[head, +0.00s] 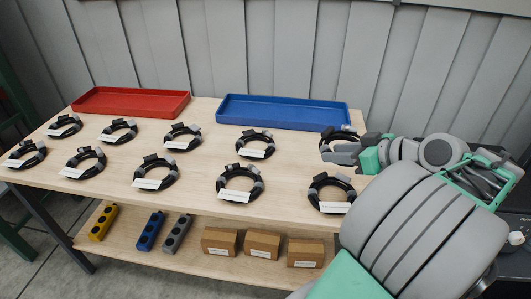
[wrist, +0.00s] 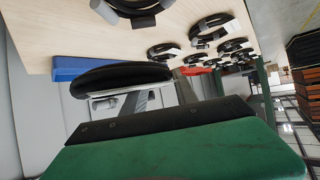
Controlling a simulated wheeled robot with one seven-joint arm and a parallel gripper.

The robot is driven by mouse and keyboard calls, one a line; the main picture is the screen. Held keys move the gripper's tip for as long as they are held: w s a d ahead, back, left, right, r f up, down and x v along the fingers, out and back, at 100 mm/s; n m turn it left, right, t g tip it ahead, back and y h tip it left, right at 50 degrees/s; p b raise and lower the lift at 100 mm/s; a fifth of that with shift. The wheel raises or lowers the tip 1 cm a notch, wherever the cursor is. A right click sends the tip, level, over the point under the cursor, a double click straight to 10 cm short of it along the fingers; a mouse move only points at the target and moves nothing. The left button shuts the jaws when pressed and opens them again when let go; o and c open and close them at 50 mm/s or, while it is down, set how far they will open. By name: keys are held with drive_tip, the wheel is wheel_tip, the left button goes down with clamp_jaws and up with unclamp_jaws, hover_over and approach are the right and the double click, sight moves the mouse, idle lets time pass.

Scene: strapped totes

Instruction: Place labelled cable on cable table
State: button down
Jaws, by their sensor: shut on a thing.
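My gripper (head: 332,149) is at the right rear of the wooden cable table (head: 205,210). It is shut on a black coiled cable (head: 343,131), partly hidden by the fingers in the head view. In the wrist view this held cable (wrist: 118,78) shows nearly edge-on, with a pale strip below it, between the fingers (wrist: 160,95). Whether it touches the tabletop is unclear. Several similar black coils with white labels lie flat in two rows on the table. The nearest is a labelled coil (head: 313,190) just in front of my gripper.
A red tray (head: 132,101) and a blue tray (head: 282,113) stand along the table's back edge, by a grey panelled wall. A lower shelf holds yellow, blue and grey socket blocks (head: 150,231) and brown boxes (head: 262,243). Bare tabletop lies between the coils.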

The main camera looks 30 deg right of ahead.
drive_tip(key=w+d+f, duration=0.5)
drive_tip(key=w, duration=0.3)
drive_tip(key=b, duration=0.1)
hover_over(328, 165)
drive_tip(key=f, duration=0.4)
drive_tip(key=shift+w+a+f, duration=0.1)
drive_tip(key=shift+a+f, duration=0.1)
drive_tip(key=shift+a, duration=0.05)
wheel_tip(328, 165, down, 3)
drive_tip(key=shift+w+d+b, duration=0.15)
drive_tip(key=shift+b, duration=0.25)
drive_tip(key=shift+f, duration=0.3)
drive_tip(key=c, duration=0.9)
unclamp_jaws()
drive_tip(key=shift+c, duration=0.2)
drive_tip(key=shift+s+d+r, duration=0.1)
drive_tip(key=shift+s+r, duration=0.15)
drive_tip(key=p+v, duration=0.1)
drive_tip(key=v, duration=1)
drive_tip(key=shift+s+r, duration=0.15)
drive_tip(key=shift+s, duration=0.1)
